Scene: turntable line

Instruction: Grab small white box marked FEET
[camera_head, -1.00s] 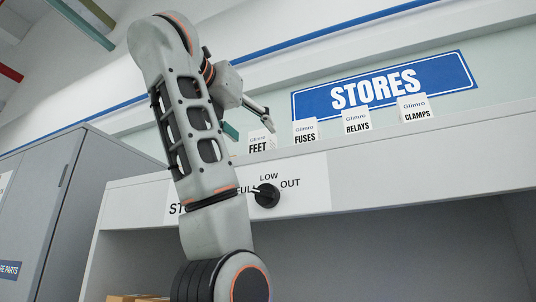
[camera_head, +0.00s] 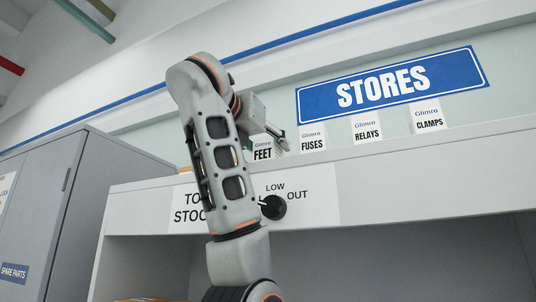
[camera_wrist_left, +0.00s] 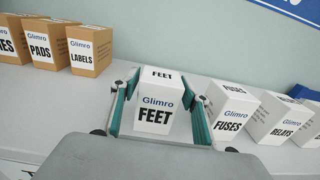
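The small white box marked FEET (camera_wrist_left: 158,104) stands upright on the shelf top in the left wrist view, its front label facing me. It also shows in the head view (camera_head: 263,154), partly hidden by my left arm. My left gripper (camera_wrist_left: 161,80) is open, with one teal-lined finger on each side of the box. The fingers are close to its sides; I cannot tell whether either touches. In the head view the left gripper (camera_head: 276,139) is at the box, seen from the side. My right gripper is in neither view.
White boxes FUSES (camera_wrist_left: 229,109), RELAYS (camera_wrist_left: 284,118) and CLAMPS (camera_head: 428,117) stand to the right. Brown boxes, including PADS (camera_wrist_left: 45,47) and LABELS (camera_wrist_left: 88,50), stand left. A grey cabinet (camera_head: 45,200) stands left.

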